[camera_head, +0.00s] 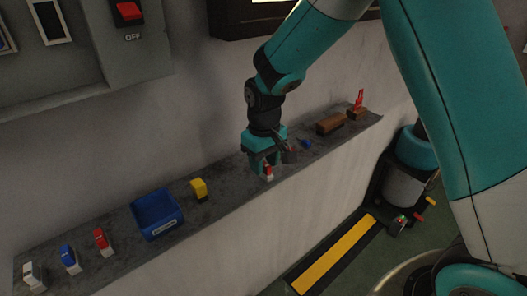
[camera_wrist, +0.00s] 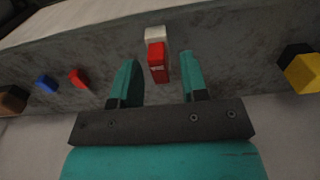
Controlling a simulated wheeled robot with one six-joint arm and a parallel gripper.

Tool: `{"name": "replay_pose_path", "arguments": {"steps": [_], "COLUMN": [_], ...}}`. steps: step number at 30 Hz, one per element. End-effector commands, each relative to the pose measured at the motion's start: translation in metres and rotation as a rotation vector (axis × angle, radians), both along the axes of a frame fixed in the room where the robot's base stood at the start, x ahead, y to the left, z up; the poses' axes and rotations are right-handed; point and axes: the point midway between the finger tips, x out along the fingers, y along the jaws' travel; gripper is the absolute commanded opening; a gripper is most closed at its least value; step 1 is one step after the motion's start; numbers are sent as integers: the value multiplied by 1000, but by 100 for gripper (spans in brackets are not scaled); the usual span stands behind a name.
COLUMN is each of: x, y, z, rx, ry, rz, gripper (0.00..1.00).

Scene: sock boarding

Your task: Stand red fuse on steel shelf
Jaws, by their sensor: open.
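A red fuse with a white part (camera_head: 268,173) stands on the grey shelf (camera_head: 222,205) near its front edge, below my gripper. In the wrist view this red fuse (camera_wrist: 157,62) shows between my two teal fingers. My gripper (camera_wrist: 160,68) is open, with a gap on both sides of the fuse; I cannot tell how far down the fingers reach. A second red-and-white fuse (camera_head: 102,242) stands farther left on the shelf, beside a blue-and-white one (camera_head: 70,259).
A blue bin (camera_head: 157,214) and a yellow block (camera_head: 199,190) sit left of my gripper. To the right are a small blue piece (camera_head: 306,143), a small red piece (camera_wrist: 78,78) and brown blocks (camera_head: 330,124). Bare shelf lies between these things.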

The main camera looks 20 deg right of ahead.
Motion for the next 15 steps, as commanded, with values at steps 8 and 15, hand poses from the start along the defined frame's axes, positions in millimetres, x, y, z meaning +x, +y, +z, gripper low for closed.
{"name": "replay_pose_path", "arguments": {"steps": [8,15], "x": [2,0], "y": [0,0], "z": [47,97], "rx": [2,2], "ry": [-9,-5], "rz": [0,0], "gripper": [40,40]}}
